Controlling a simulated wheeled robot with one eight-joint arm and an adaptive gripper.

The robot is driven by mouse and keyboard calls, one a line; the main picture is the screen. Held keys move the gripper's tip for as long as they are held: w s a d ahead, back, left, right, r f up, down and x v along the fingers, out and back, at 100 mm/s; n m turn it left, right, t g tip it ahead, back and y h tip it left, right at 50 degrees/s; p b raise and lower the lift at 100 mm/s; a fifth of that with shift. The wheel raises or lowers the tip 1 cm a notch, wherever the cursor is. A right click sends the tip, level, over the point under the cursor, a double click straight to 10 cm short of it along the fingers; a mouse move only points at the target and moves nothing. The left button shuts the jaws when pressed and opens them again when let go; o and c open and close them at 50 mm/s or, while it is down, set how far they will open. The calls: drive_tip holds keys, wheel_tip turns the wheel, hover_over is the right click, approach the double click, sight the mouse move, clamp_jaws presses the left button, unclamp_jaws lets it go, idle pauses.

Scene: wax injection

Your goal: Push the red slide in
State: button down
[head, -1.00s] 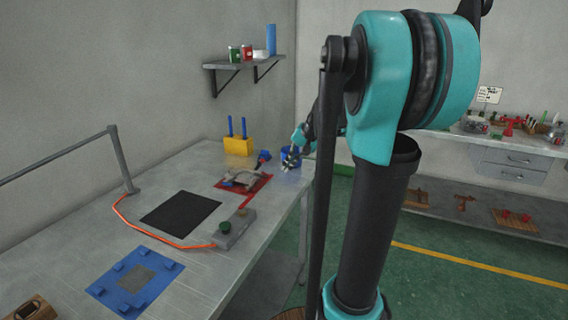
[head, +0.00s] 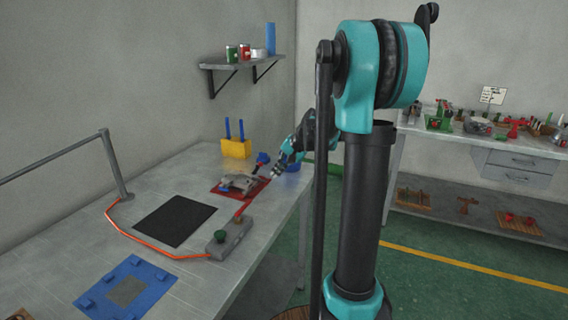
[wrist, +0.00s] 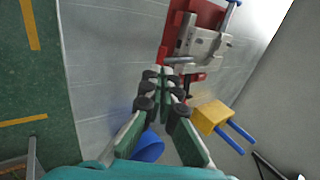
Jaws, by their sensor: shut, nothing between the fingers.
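A grey metal fixture (wrist: 203,45) sits on a red plate (wrist: 208,14) at the top of the wrist view. A small red part (wrist: 194,77), possibly the red slide, shows at the fixture's near edge. My gripper (wrist: 162,76) is shut and empty, its fingertips just beside the fixture's near end; I cannot tell whether they touch it. In the head view the fixture (head: 239,182) lies on the red plate near the far end of the bench, and my gripper (head: 262,174) is at its right. The slide cannot be made out there.
A yellow block with blue handles (head: 236,148) stands behind the fixture. A blue cup (wrist: 149,147) is close under my gripper. A button box (head: 229,238), a black mat (head: 174,220) and a blue plate (head: 126,287) lie nearer on the bench.

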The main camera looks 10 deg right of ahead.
sight(269, 181)
drive_tip(key=shift+x, duration=1.65)
drive_tip(key=shift+w+a, duration=0.45)
drive_tip(key=shift+a, duration=0.15)
drive_tip(key=shift+w+a, duration=0.4)
drive_tip(key=shift+a, duration=0.25)
